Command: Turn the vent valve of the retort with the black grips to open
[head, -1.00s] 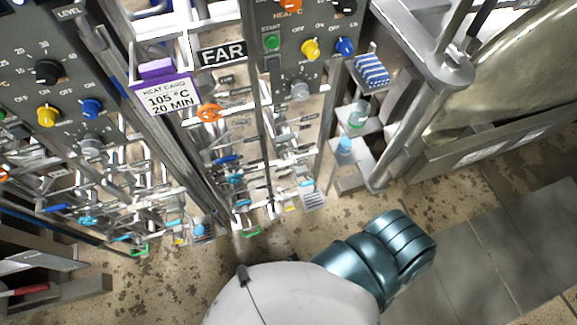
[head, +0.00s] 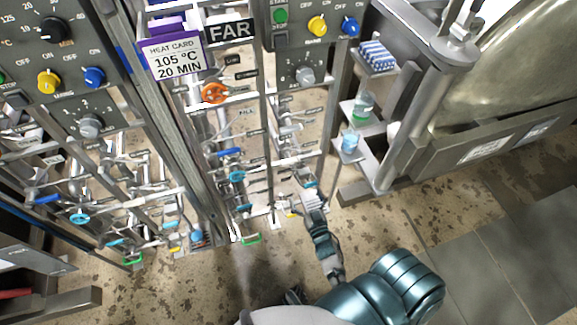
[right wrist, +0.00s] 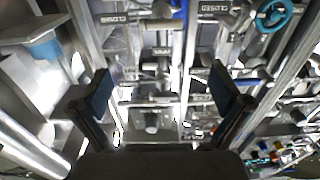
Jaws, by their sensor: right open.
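The FAR valve rack (head: 268,150) stands in the middle of the head view, with pipes, small labels and coloured handles. It carries an orange handwheel (head: 214,93), a blue lever (head: 230,152) and a light-blue handwheel (head: 236,176). I cannot tell which valve is the vent, and I make out no black grips. My right gripper (head: 314,205) is low at the rack's right side. In the right wrist view its two dark pads (right wrist: 160,92) stand wide apart, facing metal pipes and fittings, with nothing held. Plates there read CLOSED (right wrist: 114,19). My left gripper is out of view.
A purple-topped heat card (head: 174,56) reads 105 °C, 20 MIN. A second rack with its panel (head: 50,65) stands left. Shelves with a bottle (head: 362,108) and a blue cup (head: 350,142) jut out right of the FAR rack. The floor (head: 420,215) at right is clear.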

